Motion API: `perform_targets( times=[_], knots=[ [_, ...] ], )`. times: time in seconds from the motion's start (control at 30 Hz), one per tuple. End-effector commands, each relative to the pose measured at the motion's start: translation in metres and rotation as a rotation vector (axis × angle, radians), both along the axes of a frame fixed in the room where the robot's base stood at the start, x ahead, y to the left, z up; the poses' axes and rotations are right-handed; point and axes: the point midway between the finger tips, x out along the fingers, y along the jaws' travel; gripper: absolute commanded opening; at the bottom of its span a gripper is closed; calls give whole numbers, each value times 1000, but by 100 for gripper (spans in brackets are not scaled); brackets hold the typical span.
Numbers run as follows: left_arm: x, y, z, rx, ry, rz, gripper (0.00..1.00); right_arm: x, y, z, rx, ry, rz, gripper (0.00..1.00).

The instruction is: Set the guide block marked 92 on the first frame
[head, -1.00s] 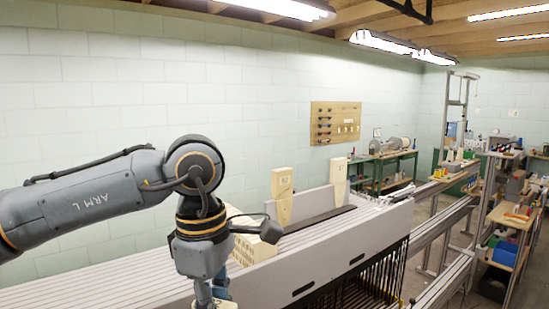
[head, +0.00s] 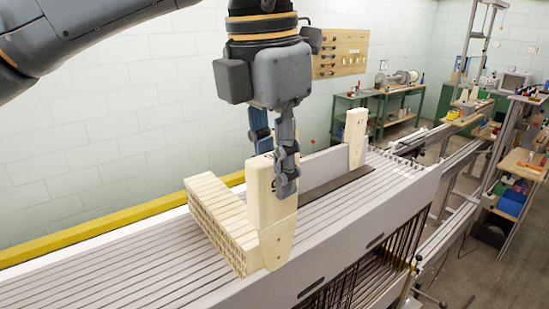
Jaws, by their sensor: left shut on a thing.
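My left gripper (head: 287,185) points down and is shut on the upper part of a cream wooden guide block (head: 278,240). That block is upright, with a tapered lower part. The fingers cover most of its marking, so I cannot read the number. I cannot tell whether its lower end touches the grey frame (head: 120,270). A second cream guide block (head: 356,132) stands upright farther right, its marking too small to read. My right gripper is not in view.
A row of slotted cream blocks (head: 212,215) lies on the frame's slats, just left of the held block. A dark bar (head: 338,188) lies between the two guide blocks. A yellow beam (head: 100,220) runs along the back. A tool board (head: 340,55) hangs on the wall.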

Motion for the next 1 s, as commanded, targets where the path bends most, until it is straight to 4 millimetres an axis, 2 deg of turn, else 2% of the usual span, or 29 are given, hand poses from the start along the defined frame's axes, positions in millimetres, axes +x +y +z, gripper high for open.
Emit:
perform_targets(
  times=[0.07,0.17,0.4,0.5,0.63,0.83,1.0],
  knots=[
    [1,1,-6,1,1,1,0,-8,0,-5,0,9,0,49],
    [2,1,-11,1,1,1,0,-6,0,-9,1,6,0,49],
    [4,2,-23,-1,1,1,0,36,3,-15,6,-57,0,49],
    [4,3,-27,-1,0,0,0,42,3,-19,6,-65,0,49],
    [5,4,-34,-1,1,0,0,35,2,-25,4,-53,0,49],
    [7,5,-44,0,0,0,0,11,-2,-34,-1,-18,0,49],
    [8,5,-52,-1,-1,0,0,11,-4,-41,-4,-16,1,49]
  ],
)
